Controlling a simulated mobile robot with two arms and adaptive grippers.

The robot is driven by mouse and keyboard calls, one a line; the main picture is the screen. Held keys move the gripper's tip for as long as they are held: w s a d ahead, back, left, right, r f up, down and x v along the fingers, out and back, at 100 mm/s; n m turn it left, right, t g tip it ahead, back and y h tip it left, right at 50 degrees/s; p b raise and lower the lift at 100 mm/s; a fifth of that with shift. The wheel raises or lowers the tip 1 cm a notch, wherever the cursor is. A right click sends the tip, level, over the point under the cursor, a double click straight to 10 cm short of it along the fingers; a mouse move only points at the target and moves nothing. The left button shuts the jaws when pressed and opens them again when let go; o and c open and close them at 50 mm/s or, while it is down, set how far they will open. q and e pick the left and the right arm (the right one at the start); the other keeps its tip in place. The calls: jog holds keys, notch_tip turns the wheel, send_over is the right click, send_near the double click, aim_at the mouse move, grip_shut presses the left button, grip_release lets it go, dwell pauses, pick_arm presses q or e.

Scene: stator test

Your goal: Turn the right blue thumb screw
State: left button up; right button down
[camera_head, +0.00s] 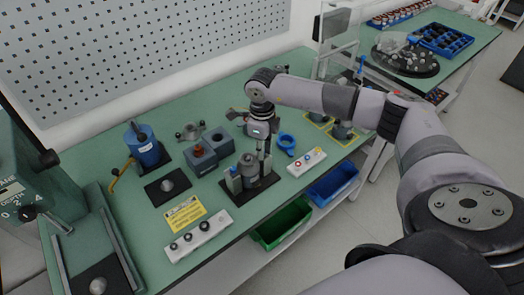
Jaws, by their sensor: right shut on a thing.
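My right arm comes in from the right and its gripper (262,153) points down at the right side of a small metal fixture (248,169). The fixture stands on a black base plate (262,190) on the green bench. The fingers are shut at the right-hand post of the fixture, where the right blue thumb screw is hidden between them. A bluish-grey upright post (233,180) shows on the fixture's left side. My left gripper is not in view.
Grey blocks (201,160), a blue cylinder device (143,145) and a blue ring (286,141) stand around the fixture. White button boxes (199,236) (306,161) lie in front and to the right. Green (282,225) and blue (333,184) bins sit below the bench edge.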

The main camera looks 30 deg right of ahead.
jog(key=shift+m, duration=0.3)
jog(key=c, duration=1.5)
grip_release()
jog(key=shift+c, duration=0.2)
jog(key=shift+d+r, duration=0.15)
jog(key=shift+r, duration=3.85)
